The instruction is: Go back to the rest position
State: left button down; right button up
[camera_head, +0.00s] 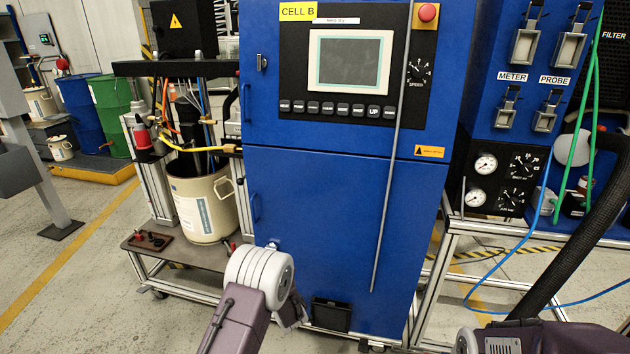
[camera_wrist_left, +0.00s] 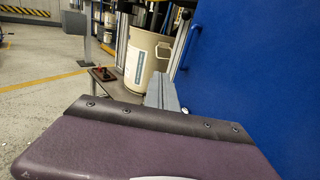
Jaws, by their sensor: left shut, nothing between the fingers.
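My left arm comes up from the bottom of the head view, with a white wrist joint (camera_head: 260,275) in front of the lower blue cabinet door. My left gripper shows in the left wrist view as grey fingers (camera_wrist_left: 162,92) beyond the purple housing; it is shut and empty. In the head view it is mostly hidden behind the wrist. Part of my right arm (camera_head: 540,338) shows at the bottom right of the head view; its gripper is out of view.
The blue cabinet (camera_head: 335,215) with a screen stands close ahead. A cream drum (camera_head: 203,205) stands on a cart to its left, also in the left wrist view (camera_wrist_left: 146,58). A gauge panel (camera_head: 500,175) and a thick black hose (camera_head: 590,235) are at right. Floor at left is open.

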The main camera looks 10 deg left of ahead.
pick_arm(q)
notch_tip(320, 180, up, 10)
jog(key=s+a+f+n+y, duration=0.1)
jog(key=a+n+y, duration=0.1)
jog(key=a+n, duration=0.1)
jog(key=s+a+r+n+g+y, duration=0.2)
jog(key=s+a+r+n+g, duration=0.15)
jog(key=s, duration=0.25)
jog(key=s+a+f+n+g+h, duration=0.1)
jog(key=s+f+n+g, duration=0.1)
jog(key=s+n+g, duration=0.3)
jog(key=s+a+f+n+g+h, duration=0.1)
jog(key=s+a+f+n+g, duration=0.15)
jog(key=s, duration=0.45)
jog(key=s+d+f+n+g+h, duration=0.3)
jog(key=s+d+f+n+h, duration=0.3)
jog(key=s, duration=0.5)
jog(key=s+d+f+n+h, duration=0.2)
jog(key=d+f+n+h, duration=0.15)
jog(key=d, duration=0.35)
jog(key=s+d+f+n+h, duration=0.1)
jog(key=d+f+n+h, duration=0.25)
jog(key=d, duration=0.45)
notch_tip(320, 180, up, 27)
jog(key=w+n+t+p, duration=0.1)
jog(key=w+p, duration=0.1)
jog(key=p, duration=2.4)
jog(key=shift+d+h, duration=0.4)
jog(key=shift+d, duration=0.05)
